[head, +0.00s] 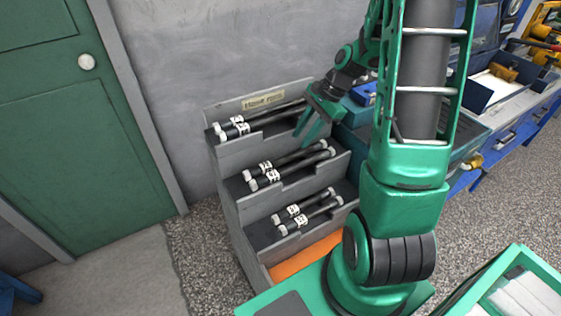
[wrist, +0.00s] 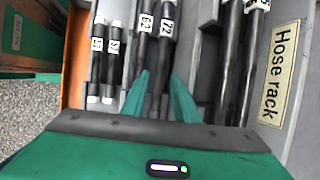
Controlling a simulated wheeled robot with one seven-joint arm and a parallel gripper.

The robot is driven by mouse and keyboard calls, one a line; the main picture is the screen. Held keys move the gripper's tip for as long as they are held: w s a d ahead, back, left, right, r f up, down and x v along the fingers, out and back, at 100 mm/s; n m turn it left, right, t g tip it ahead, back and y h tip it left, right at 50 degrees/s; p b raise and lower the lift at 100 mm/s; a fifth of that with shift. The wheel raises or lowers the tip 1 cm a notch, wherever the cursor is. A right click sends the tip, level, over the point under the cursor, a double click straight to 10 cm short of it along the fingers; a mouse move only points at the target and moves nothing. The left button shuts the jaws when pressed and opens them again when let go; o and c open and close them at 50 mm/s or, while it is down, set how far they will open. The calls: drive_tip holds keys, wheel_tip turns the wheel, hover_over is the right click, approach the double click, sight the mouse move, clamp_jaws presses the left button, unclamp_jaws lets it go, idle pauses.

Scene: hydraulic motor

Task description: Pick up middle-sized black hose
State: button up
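The middle-sized black hoses lie as a pair on the middle step of a grey hose rack (head: 229,191). One is the far hose (head: 307,153) and one the near hose (head: 305,165), both with pale end fittings and white labels. In the wrist view the pair shows as a hose labelled 62 (wrist: 141,50) and a hose labelled 72 (wrist: 166,45). My green gripper (head: 306,130) is above the rack's upper steps. In the wrist view my gripper (wrist: 161,76) is open and empty, its fingers apart with hose 72 showing between them; the height gap is unclear.
Longer hoses (head: 265,119) lie on the top step and shorter hoses (head: 307,212) on the bottom step. Step dividers stand close to the hoses. A blue workbench (head: 500,140) is at the right. A green door (head: 80,120) is at the left.

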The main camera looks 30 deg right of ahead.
sight(287, 157)
drive_tip(key=x, duration=0.9)
drive_tip(key=shift+w+a+f, duration=0.1)
drive_tip(key=shift+w+a, duration=0.05)
drive_tip(key=shift+a, duration=0.25)
clamp_jaws()
